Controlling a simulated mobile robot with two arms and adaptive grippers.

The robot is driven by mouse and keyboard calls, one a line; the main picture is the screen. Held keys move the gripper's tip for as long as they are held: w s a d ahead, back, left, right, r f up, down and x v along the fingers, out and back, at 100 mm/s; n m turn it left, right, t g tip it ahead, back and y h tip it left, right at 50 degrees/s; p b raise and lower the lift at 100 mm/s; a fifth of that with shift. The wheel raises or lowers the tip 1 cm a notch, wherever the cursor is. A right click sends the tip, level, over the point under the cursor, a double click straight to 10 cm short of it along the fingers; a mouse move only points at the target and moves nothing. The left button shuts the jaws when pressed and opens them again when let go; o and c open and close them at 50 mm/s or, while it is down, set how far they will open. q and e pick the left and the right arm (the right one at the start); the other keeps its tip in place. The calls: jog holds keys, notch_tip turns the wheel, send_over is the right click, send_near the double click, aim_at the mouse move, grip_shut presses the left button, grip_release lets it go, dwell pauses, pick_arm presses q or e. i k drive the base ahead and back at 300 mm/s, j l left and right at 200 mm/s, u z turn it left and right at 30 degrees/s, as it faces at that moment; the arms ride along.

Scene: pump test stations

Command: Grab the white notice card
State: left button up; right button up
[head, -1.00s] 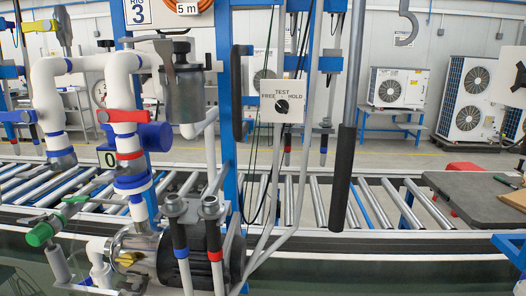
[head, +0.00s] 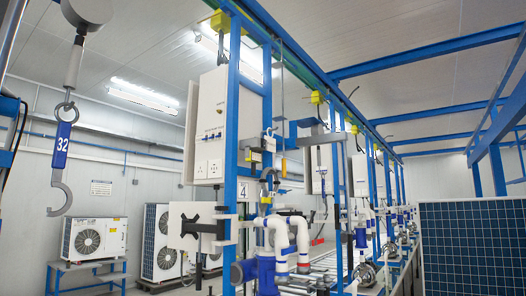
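No card is clearly marked as the white notice card. A small white card with a 4 (head: 243,190) is on the blue frame near the middle. A plain white panel (head: 186,212) sits behind a black bracket left of the frame. Neither of my grippers is in view.
A metal hook with a blue 32 tag (head: 62,145) hangs at the near left. A blue test frame (head: 232,130) with a white electrical box (head: 208,125) stands at centre. White fan units (head: 94,238) stand at the back left. A dark blue gridded panel (head: 472,250) blocks the lower right.

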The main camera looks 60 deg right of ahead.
aim_at(271, 141)
jog(key=z, duration=1.9)
jog(key=u, duration=0.45)
jog(key=i+l+u, duration=0.15)
jog(key=l+u, duration=0.4)
jog(key=l, duration=0.3)
jog(key=i+l+u, duration=0.1)
jog(key=l+u, duration=0.2)
jog(key=l, duration=0.15)
